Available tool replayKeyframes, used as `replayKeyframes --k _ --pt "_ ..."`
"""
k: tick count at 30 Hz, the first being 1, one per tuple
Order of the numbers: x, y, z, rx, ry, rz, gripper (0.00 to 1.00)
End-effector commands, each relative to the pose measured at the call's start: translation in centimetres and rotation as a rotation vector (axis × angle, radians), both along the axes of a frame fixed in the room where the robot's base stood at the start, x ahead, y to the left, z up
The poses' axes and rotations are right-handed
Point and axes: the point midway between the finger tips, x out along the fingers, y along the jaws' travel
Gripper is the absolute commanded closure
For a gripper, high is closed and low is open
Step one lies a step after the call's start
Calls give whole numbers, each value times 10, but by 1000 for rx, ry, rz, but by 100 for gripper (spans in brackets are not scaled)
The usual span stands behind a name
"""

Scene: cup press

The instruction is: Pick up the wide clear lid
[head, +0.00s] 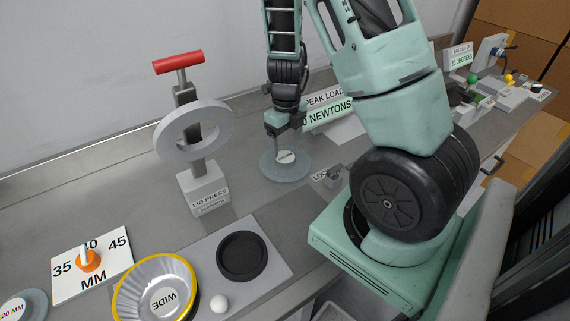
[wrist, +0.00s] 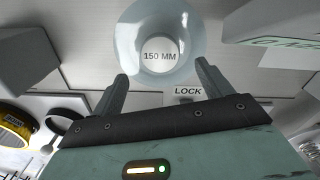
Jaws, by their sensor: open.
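The wide clear lid (head: 289,177) lies flat on the grey bench below my gripper in the head view. It is a pale translucent disc with a round white label in its middle. In the wrist view the lid (wrist: 127,42) shows at the top centre, its label reading "150 MM". My gripper (head: 276,131) points down just above the lid. In the wrist view my gripper (wrist: 161,74) is open and empty, its two fingers spread apart near the lid's near edge. I cannot tell the exact height between fingertips and lid.
The lid press (head: 202,183) with ring and red handle stands left of the lid. A "LOCK" label (wrist: 188,91) lies close by. A yellow-rimmed cup (head: 187,267), white ball (head: 219,304), black round seat (head: 242,256) and smaller "120 MM" lid (head: 37,300) are in front.

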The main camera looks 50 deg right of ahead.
Motion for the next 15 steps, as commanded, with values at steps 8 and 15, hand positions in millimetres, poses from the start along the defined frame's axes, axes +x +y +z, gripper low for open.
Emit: replayKeyframes --k 8,15 --pt "3 -1 -33 2 3 -1 22" --pt "4 -1 -53 0 0 1 22"
